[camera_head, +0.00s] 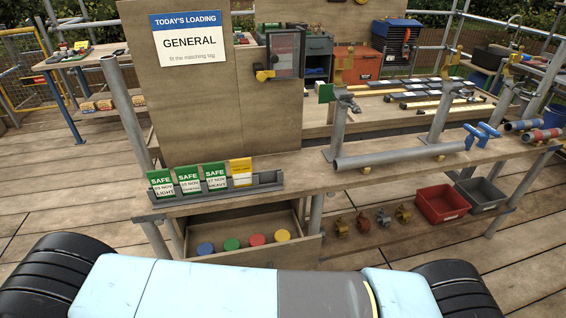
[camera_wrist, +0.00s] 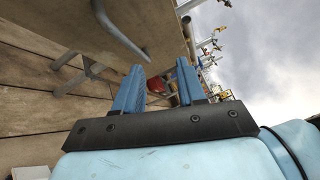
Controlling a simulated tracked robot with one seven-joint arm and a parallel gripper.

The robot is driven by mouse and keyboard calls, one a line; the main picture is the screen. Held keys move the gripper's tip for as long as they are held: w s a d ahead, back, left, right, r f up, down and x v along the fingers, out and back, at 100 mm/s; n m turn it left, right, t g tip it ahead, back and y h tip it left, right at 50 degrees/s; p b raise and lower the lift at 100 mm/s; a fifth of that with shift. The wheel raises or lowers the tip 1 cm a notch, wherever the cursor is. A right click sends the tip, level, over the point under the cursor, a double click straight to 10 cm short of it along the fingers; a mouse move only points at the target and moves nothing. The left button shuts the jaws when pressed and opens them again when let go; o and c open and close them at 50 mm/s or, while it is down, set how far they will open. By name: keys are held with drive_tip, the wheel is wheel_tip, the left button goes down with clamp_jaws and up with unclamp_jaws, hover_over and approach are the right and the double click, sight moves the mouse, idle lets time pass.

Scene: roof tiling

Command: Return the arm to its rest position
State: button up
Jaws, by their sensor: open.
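My gripper (camera_wrist: 160,85) shows in the wrist view as two blue fingers on a dark mount. The fingers stand apart with nothing between them. The wrist view is steeply tilted, with planks and the underside of a bench to the left and sky to the right. In the head view my gripper does not show. A light blue part of my own body fills the bottom of that view, between two black tracks.
The wooden bench (camera_head: 360,177) crosses in front of me. It carries a rack of tags (camera_head: 216,190), a notice board (camera_head: 205,100) and a grey pipe (camera_head: 400,155). An open drawer (camera_head: 250,253) holds several coloured round pieces. Red (camera_head: 442,205) and grey (camera_head: 480,193) bins sit below.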

drive_tip(key=w+d+r+m+g+h, duration=0.2)
drive_tip(key=w+d+r+m+g, duration=0.4)
drive_tip(key=r+m, duration=0.4)
drive_tip(key=w+d+r+m+g+h, duration=0.25)
drive_tip(key=w+r+m+g, duration=0.5)
drive_tip(key=r, duration=0.45)
drive_tip(key=w+d+r+m+g+y, duration=0.3)
drive_tip(key=d+r+m+y, duration=0.6)
drive_tip(key=d+r+m, duration=0.9)
drive_tip(key=s+d+r+m+t+y, duration=0.3)
drive_tip(key=s+d+r+m+t, duration=0.2)
drive_tip(key=s+d+r+m, duration=0.4)
drive_tip(key=shift+d+r+m, duration=0.55)
drive_tip(key=shift+d+r, duration=0.05)
drive_tip(key=shift+d, duration=0.05)
